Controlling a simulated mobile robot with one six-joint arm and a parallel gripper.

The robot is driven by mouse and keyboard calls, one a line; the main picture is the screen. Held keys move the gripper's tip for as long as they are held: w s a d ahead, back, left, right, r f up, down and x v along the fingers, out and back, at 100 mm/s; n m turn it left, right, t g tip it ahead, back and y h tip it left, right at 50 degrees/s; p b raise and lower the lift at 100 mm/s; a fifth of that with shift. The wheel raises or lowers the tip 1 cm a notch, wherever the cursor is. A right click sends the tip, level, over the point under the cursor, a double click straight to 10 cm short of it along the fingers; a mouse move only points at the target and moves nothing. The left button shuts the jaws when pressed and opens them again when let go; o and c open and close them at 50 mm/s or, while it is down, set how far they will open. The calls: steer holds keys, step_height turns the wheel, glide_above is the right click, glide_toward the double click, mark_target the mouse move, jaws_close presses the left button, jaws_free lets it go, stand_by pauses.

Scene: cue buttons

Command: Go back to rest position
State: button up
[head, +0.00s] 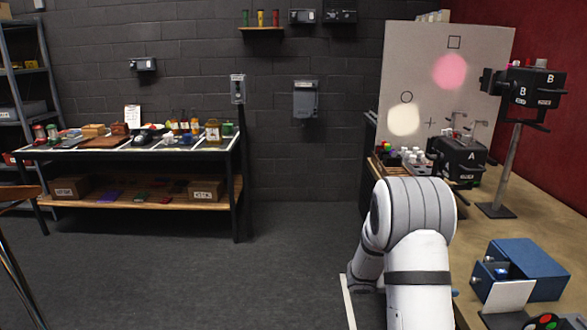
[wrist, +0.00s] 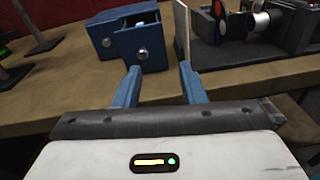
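My gripper (wrist: 157,85) shows in the wrist view. Its two blue fingers stand apart with nothing between them. It points toward a wooden bench top (wrist: 60,120). Beyond the fingertips stands a blue box (wrist: 107,40) with a silver knob and an open compartment. My white arm fills the lower middle of the head view, and the gripper is hidden there. The blue box also shows in the head view (head: 535,265) on the right bench.
A white card (wrist: 181,30) stands near the right finger, beside a dark device (wrist: 255,50). Black projectors A (head: 460,158) and B (head: 530,87) stand by a panel (head: 440,60) with pink and cream spots. A loaded table (head: 90,148) stands left. The middle floor is clear.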

steer(key=s+a+r+m+t+y, duration=0.2)
steer(key=s+a+r+m+y, duration=0.2)
steer(key=s+a+m+y, duration=0.3)
steer(key=s+a+r+m+t+y, duration=0.3)
steer(key=s+a+m+y, duration=0.5)
steer(key=s+a, duration=0.5)
steer(key=a+y, duration=0.1)
steer(key=a, duration=0.5)
steer(key=shift+s+r+y, duration=0.25)
steer(key=shift+r+y, duration=0.15)
steer(key=shift+d, duration=0.1)
